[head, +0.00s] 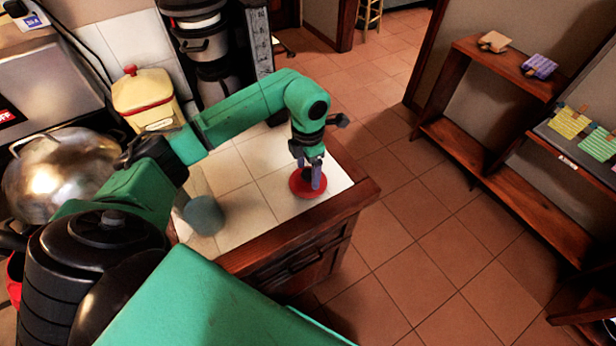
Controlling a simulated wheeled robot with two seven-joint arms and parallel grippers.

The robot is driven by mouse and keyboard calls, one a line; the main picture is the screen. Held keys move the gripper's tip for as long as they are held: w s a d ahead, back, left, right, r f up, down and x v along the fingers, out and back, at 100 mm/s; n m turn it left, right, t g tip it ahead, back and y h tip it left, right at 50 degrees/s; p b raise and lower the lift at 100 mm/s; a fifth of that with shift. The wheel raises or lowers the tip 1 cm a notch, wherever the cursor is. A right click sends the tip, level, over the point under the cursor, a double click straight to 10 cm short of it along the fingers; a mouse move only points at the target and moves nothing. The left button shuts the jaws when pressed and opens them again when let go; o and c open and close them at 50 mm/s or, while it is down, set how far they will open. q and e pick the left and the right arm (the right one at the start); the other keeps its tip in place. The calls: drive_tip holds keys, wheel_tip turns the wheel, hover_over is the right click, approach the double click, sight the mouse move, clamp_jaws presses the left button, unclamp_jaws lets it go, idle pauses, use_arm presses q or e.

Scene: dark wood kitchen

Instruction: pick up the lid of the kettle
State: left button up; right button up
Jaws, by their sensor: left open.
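A round red lid (301,190) with a dark knob lies flat on the white tiled counter, near its right end. My left gripper (309,180) is right above it, pointing down, with its fingers open at the knob. The fingers partly hide the knob, and I cannot tell whether they touch it. No kettle body is clearly visible. My right gripper is not in view.
A blue-grey rounded object (204,216) stands on the counter to the left. A wooden shelf (490,160) stands across the clear tiled floor.

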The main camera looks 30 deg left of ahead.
use_arm(q)
drive_tip(key=c, duration=1.2)
clamp_jaws()
drive_tip(key=shift+r, duration=0.15)
wheel_tip(320, 180, up, 9)
drive_tip(key=b, duration=0.3)
wheel_tip(320, 180, up, 11)
drive_tip(key=p, duration=0.3)
hover_over(308, 173)
